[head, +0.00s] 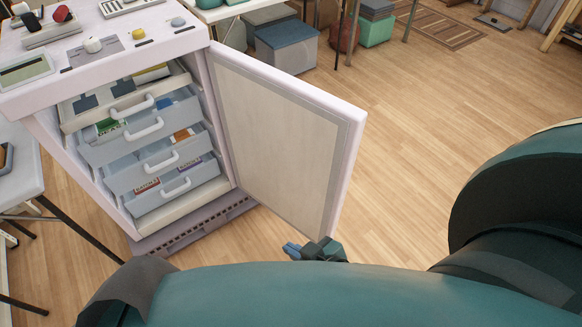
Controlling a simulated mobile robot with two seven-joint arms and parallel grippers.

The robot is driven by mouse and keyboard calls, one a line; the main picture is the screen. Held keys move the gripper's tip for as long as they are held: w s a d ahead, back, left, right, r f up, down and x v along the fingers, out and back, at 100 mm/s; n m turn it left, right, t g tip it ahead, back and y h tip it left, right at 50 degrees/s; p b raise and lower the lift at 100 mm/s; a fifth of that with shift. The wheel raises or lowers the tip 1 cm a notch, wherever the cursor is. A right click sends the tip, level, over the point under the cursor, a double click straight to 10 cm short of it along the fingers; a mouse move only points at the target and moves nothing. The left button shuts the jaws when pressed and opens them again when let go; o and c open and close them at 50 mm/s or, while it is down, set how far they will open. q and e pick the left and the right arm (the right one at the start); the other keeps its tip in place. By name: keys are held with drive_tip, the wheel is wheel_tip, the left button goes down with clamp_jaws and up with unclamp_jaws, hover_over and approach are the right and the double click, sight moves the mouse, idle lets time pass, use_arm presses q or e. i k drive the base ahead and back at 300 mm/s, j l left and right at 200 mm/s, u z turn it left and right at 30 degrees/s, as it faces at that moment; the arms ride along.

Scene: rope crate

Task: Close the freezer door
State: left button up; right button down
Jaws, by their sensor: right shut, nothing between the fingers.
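The freezer (70,95) is a pale upright cabinet at the left, with several grey drawers (150,150) with white handles stacked inside. Its door (275,140) is hinged on the right side of the cabinet and stands wide open, its cream inner panel facing me. My right gripper (291,249) is just below the door's lower free corner, with its fingers pointing left. It is shut and holds nothing. I cannot tell whether it touches the door. My left gripper is not in view.
Small items and a control panel (110,45) are on the freezer top. A white table (20,170) stands close at its left. Storage boxes (287,47) and a striped rug (435,28) lie behind the door. Wooden floor (410,130) is clear to the right.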

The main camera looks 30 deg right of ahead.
sight(293, 144)
drive_tip(key=k+l+u, duration=0.15)
drive_tip(key=l, duration=0.2)
drive_tip(key=l+u, duration=0.15)
drive_tip(key=l, duration=0.2)
drive_tip(key=k+l+u, duration=0.15)
drive_tip(key=l, duration=0.2)
drive_tip(key=l+u, duration=0.2)
drive_tip(key=l, duration=0.35)
drive_tip(key=k+l+u, duration=0.2)
drive_tip(key=l, duration=0.3)
drive_tip(key=l+u, duration=0.45)
drive_tip(key=l, duration=1.4)
drive_tip(key=k, duration=0.5)
drive_tip(key=l+z, duration=0.35)
drive_tip(key=j, duration=0.1)
